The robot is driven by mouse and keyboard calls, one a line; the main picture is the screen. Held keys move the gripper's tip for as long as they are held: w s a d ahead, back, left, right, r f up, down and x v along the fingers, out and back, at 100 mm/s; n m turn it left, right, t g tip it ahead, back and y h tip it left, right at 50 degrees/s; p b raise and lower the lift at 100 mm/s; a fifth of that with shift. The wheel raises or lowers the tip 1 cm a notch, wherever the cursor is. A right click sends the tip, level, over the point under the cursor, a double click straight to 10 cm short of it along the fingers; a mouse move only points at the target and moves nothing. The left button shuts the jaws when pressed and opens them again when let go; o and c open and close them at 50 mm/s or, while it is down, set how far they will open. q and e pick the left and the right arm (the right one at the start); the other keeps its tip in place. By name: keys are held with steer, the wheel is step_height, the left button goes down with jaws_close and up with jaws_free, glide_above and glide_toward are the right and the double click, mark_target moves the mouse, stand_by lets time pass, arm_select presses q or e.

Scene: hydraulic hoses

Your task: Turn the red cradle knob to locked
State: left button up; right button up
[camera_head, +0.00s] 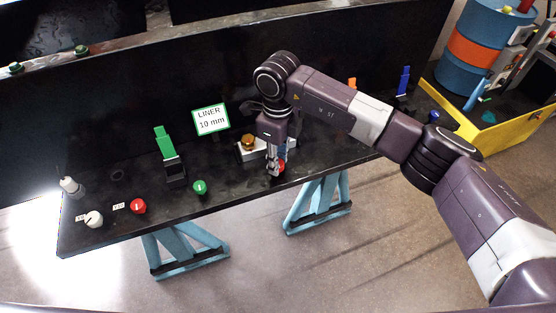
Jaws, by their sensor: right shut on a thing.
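A red knob (282,167) is on the front part of the dark bench, below a white block with a brass-coloured piece. My right gripper (275,171) points down over this knob with its fingers closed at it. The fingers and wrist hide most of the knob, so its pointer and any lock mark cannot be read. A second red knob (138,206) with a small white label stands farther left on the bench. My left gripper is not in view.
A green knob (200,187) and a white knob (94,218) lie along the front edge. A green upright clamp (165,145), a "LINER 10 mm" sign (211,120) and the brass-coloured piece (249,141) stand behind. A blue knob (434,117) is at right.

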steer(key=shift+w+f+m+b, duration=0.1)
steer(key=shift+f+m+b, duration=0.1)
steer(key=shift+m+b, duration=0.45)
steer(key=m+b, duration=1.1)
steer(key=m, duration=0.1)
steer(key=shift+b, duration=0.3)
steer(key=shift+r+m+b, duration=0.2)
steer(key=shift+m+b, duration=1)
steer(key=shift+m, duration=0.85)
steer(key=shift+r, duration=0.1)
